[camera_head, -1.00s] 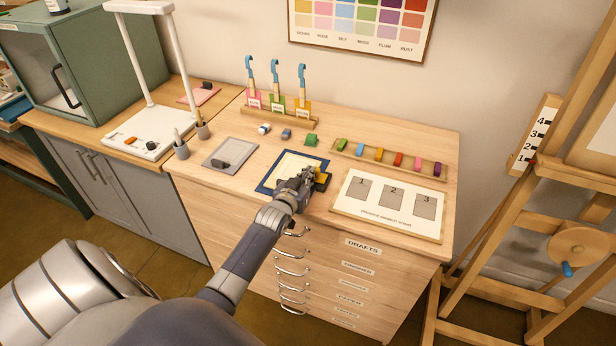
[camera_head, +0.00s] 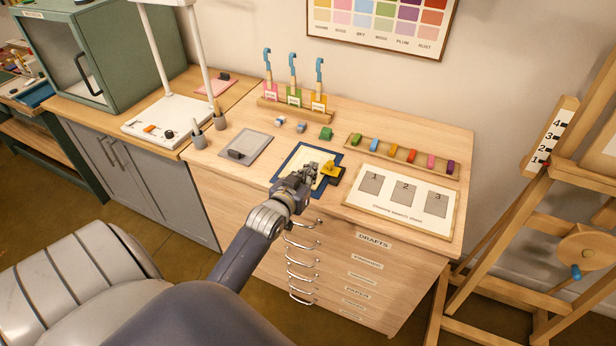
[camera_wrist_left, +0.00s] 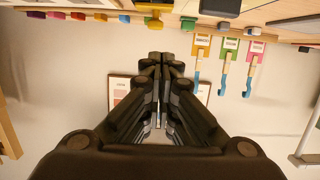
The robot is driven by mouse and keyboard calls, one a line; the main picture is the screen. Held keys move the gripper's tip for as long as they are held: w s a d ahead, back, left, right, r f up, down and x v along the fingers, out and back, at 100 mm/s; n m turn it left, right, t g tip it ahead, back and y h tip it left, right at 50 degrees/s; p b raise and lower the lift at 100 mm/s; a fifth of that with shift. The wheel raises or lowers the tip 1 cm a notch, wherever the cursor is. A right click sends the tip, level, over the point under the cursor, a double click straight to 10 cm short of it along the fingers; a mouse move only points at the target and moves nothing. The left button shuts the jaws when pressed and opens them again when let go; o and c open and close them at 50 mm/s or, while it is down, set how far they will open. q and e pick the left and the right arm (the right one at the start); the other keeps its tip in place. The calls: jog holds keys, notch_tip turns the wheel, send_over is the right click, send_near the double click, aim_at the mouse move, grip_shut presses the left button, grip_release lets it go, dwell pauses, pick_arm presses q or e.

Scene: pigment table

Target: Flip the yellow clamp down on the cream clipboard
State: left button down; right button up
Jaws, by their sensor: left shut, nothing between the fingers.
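The cream clipboard (camera_head: 293,162) lies on a dark blue mat at the front of the wooden drawer cabinet. The yellow clamp (camera_head: 331,170) is at its right edge, on a dark base. A yellow part of the clamp seems to stick up, but its exact angle is too small to tell. My left gripper (camera_head: 311,169) is just left of the clamp, over the clipboard, and hides part of it. Its fingers are closed together and empty, as the left wrist view also shows (camera_wrist_left: 160,58). The yellow clamp shows at the top of that view (camera_wrist_left: 154,9). My right gripper is not in view.
A white swatch sheet (camera_head: 398,217) lies right of the clipboard, with a rack of coloured blocks (camera_head: 402,154) behind it. A grey clipboard (camera_head: 258,143) lies to the left. Small blocks and a brush holder (camera_head: 296,110) stand behind. An easel is at the right.

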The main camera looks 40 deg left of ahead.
pick_arm(q)
jog(key=shift+v, duration=0.8)
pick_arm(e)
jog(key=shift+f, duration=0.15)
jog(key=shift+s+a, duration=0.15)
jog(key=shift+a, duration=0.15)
